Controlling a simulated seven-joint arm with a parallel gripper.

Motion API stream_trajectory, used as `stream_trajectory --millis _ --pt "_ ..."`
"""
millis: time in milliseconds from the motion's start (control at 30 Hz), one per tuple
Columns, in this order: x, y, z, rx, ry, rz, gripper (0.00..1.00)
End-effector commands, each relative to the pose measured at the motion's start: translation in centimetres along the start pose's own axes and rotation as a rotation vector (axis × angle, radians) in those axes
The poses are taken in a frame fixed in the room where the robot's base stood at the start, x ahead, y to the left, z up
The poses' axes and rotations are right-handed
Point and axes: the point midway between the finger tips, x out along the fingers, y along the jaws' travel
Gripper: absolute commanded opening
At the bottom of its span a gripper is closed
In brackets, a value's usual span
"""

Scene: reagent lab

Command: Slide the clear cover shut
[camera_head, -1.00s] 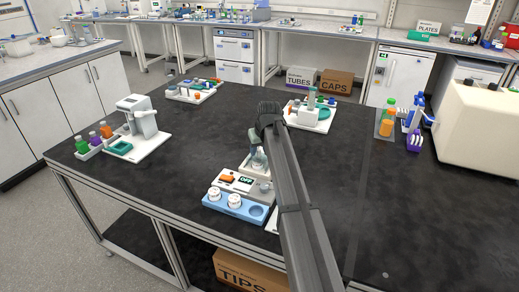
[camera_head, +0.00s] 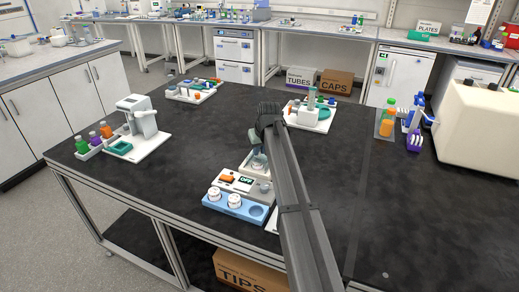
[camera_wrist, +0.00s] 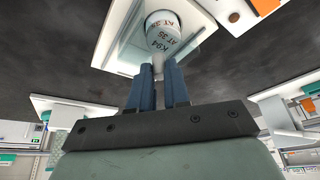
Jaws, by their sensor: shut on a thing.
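My gripper (camera_head: 257,148) is low over the back of a small white device (camera_head: 238,181) with an orange switch and a display. In the wrist view my gripper's two blue fingers (camera_wrist: 158,92) are close together. A narrow pale piece shows between their tips. Beyond the tips is a rounded, whitish vessel (camera_wrist: 163,34) with dark and red lettering, on a white base (camera_wrist: 125,45). The vessel also shows as a pale shape below my gripper in the head view (camera_head: 259,162).
A blue tray (camera_head: 238,207) with two white round pieces and an empty well stands in front of the device. A white instrument (camera_head: 143,117) is at left. A white stand with a green plate (camera_head: 318,121) is behind, at right.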

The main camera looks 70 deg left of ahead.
Motion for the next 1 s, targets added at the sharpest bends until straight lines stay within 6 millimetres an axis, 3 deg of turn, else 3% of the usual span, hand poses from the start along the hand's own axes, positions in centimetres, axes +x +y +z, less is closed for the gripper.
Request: stream_trajectory --millis 667,700,933,1000 --pt "-0.5 -1.4 1.3 0.000 -0.003 -0.003 0.00" --pt "-0.5 -1.4 1.3 0.000 -0.003 -0.004 0.20" --pt "-0.5 -1.3 1.2 0.000 -0.001 -0.002 0.42" --pt "-0.5 -1.3 1.2 0.000 -0.001 -0.001 0.42"
